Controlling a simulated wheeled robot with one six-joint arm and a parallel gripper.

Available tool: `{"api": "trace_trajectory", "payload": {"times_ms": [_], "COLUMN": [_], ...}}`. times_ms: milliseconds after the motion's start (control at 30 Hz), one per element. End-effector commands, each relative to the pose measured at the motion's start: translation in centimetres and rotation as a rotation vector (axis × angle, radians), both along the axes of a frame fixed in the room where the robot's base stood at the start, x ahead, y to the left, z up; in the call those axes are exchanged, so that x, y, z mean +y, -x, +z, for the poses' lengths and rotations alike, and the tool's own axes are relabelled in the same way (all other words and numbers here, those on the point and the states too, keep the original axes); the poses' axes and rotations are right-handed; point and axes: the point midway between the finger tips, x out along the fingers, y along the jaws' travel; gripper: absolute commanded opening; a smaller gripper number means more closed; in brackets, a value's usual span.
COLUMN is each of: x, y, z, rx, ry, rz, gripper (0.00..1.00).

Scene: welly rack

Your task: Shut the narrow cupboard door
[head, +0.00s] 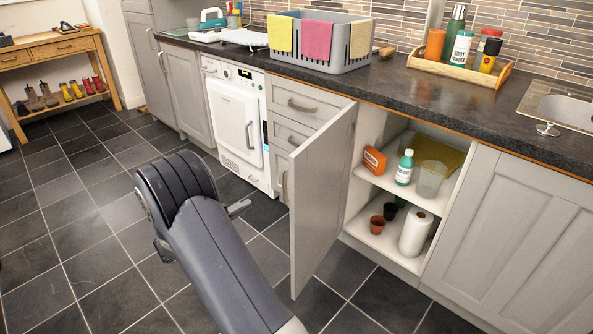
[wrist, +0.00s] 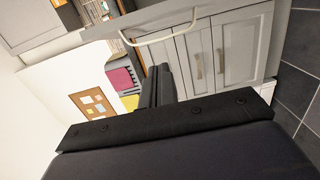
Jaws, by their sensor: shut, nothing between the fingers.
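The narrow cupboard door (head: 320,190) stands wide open in the head view, swung out from the counter front with its edge toward me. Its handle (head: 284,186) is on the far face, partly seen. The open cupboard (head: 366,200) shows two shelves of goods. My gripper (wrist: 157,78) shows in the wrist view with its dark fingers together and nothing between them. In the head view my arm is to the left of the door and mostly hides the gripper. A gap of floor shows between the arm and the door.
A white appliance (head: 237,127) and drawers (head: 300,103) stand beyond the door. Dark tiled floor (head: 65,220) is free at the left.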

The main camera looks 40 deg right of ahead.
Motion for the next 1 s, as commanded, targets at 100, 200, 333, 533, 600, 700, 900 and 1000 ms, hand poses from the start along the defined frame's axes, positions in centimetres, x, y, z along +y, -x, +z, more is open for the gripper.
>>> {"api": "trace_trajectory", "payload": {"times_ms": [100,200,333,533,600,700,900,1000], "x": [0.0,-0.7,-2.5,-6.8,-8.3,-10.4,-10.8,-11.0], "y": [-0.8,-1.0,-1.0,-1.1,-1.1,-1.1,1.5,2.1], "z": [0.3,0.3,0.2,0.2,0.2,0.2,0.3,0.3], "rx": [-0.013,-0.017,-0.017,-0.017,-0.016,-0.017,-0.014,-0.013], "ry": [0.035,0.042,0.04,0.04,0.04,0.04,0.039,0.039], "rz": [0.021,0.023,0.02,0.019,0.018,0.019,0.022,0.024], "gripper": [0.0,0.0,0.0,0.0,0.0,0.0,0.0,0.0]}}
